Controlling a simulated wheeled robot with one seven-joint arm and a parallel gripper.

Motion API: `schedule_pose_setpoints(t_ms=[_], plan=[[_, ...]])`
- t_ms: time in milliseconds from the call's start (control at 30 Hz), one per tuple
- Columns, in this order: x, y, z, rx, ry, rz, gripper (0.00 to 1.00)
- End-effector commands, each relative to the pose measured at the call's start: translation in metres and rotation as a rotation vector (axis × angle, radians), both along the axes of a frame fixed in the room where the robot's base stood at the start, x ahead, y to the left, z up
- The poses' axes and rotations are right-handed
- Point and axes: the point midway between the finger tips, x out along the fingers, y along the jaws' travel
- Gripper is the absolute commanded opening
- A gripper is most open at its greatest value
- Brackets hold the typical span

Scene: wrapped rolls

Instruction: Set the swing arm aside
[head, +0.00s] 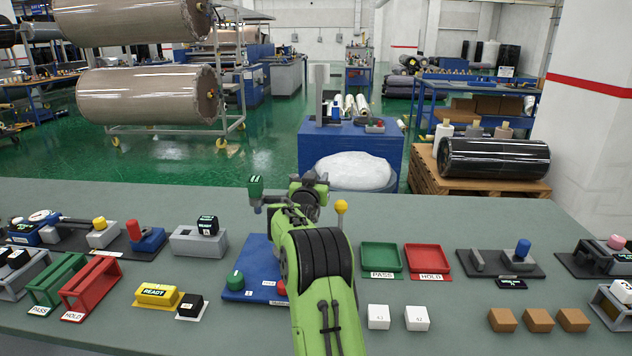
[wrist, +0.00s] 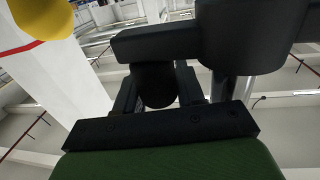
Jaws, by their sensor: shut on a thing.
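A blue base plate (head: 262,252) stands on the bench in the middle of the head view. It has a green button (head: 235,280) and a red button (head: 281,288), partly hidden by my arm. A dark swing arm (wrist: 155,42) crosses the wrist view, joined to a thick dark cylinder above a silver post. My gripper (head: 308,192) is at the top of my green arm, above the base. In the wrist view, my gripper (wrist: 157,88) is shut on a dark round part under the bar. A green labelled head (head: 255,186) hangs to its left.
A yellow ball on a post (head: 341,206) stands close to my gripper's right. Green (head: 381,257) and red (head: 427,259) trays lie to the right, with two white blocks (head: 397,317) in front. A grey block fixture (head: 198,240) stands left. The bench behind is clear.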

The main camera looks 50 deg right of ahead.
Motion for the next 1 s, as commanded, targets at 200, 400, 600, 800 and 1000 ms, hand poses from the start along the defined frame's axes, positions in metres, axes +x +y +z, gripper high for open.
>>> schedule_pose_setpoints(t_ms=[200, 400, 600, 800, 1000], plan=[[0.0, 0.0, 0.0, 0.0, 0.002, 0.0, 0.0], [0.0, 0.0, 0.0, 0.0, 0.002, 0.0, 0.44], [-0.002, 0.004, 0.0, -0.001, 0.003, 0.001, 0.44], [-0.021, 0.037, -0.001, 0.0, 0.004, 0.003, 0.44], [-0.05, 0.085, -0.001, -0.002, 0.003, 0.006, 0.44]])
